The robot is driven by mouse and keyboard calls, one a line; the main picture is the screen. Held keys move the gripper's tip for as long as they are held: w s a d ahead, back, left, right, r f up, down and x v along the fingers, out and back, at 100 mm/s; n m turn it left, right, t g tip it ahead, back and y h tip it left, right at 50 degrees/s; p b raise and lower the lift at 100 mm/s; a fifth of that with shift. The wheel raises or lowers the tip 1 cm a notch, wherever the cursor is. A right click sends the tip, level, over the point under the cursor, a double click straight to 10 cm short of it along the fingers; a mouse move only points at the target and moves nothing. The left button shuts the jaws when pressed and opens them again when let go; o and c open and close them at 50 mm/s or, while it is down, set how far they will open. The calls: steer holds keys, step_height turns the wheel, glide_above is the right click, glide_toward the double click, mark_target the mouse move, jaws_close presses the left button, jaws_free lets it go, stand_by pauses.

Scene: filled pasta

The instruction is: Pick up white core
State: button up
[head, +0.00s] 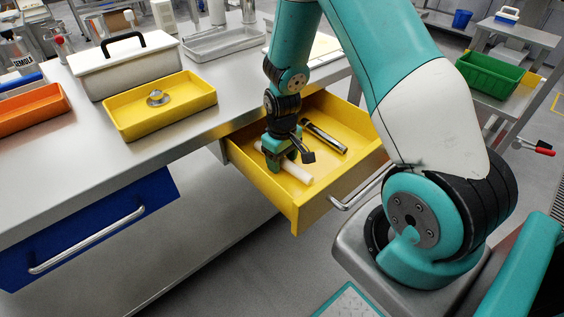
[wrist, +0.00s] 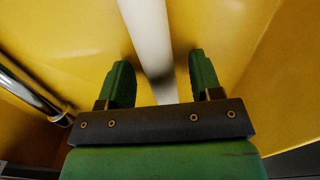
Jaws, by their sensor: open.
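The white core (head: 294,170) is a pale rod lying in the open yellow drawer (head: 262,180). It also shows in the wrist view (wrist: 150,40), running from the top edge down between my fingers. My gripper (head: 284,160) is inside the drawer, over the core, and hides part of it in the head view. In the wrist view my gripper (wrist: 160,85) is open, with one green finger on each side of the core and a gap on both sides. The depth of the fingertips relative to the core is hard to tell.
A dark metallic cylinder (head: 324,136) lies in the same drawer, right of my gripper; it also shows in the wrist view (wrist: 30,90) at left. The drawer walls stand close around. A yellow tray (head: 190,103) with a metal part (head: 157,98) sits on the worktop. A blue drawer (head: 90,228) is at left.

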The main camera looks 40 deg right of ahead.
steer(key=c, duration=1)
